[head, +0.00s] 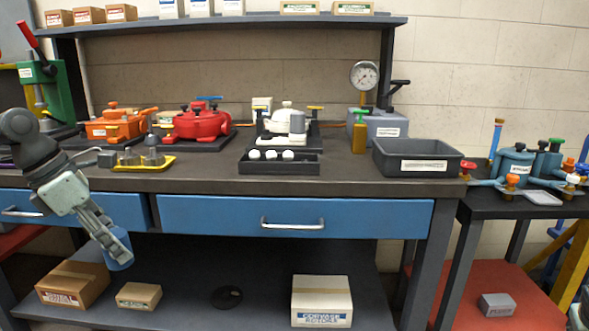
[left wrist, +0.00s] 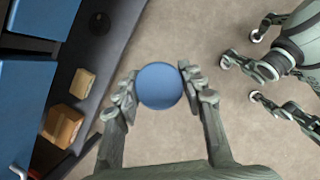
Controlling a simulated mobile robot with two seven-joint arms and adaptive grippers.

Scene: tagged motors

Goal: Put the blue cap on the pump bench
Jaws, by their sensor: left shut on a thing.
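The blue cap (head: 120,262) is between the fingers of my left gripper (head: 117,246), in front of the main workbench and below its tabletop level. In the left wrist view the cap (left wrist: 159,86) shows as a round blue face with a finger of my left gripper (left wrist: 158,84) on each side. The gripper is shut on it, above the floor. A bench (head: 478,205) at the right carries blue-teal pump-like bodies (head: 515,161) with red, orange and green knobs; their small labels are unreadable.
The main workbench (head: 330,183) holds red and orange motor-like units, a dark bin (head: 417,160), a black tray (head: 248,168) with white caps and a yellow tray (head: 145,165). Boxes stand on its lower shelf (head: 210,300). A grey block (head: 497,305) lies on the right bench's red lower shelf.

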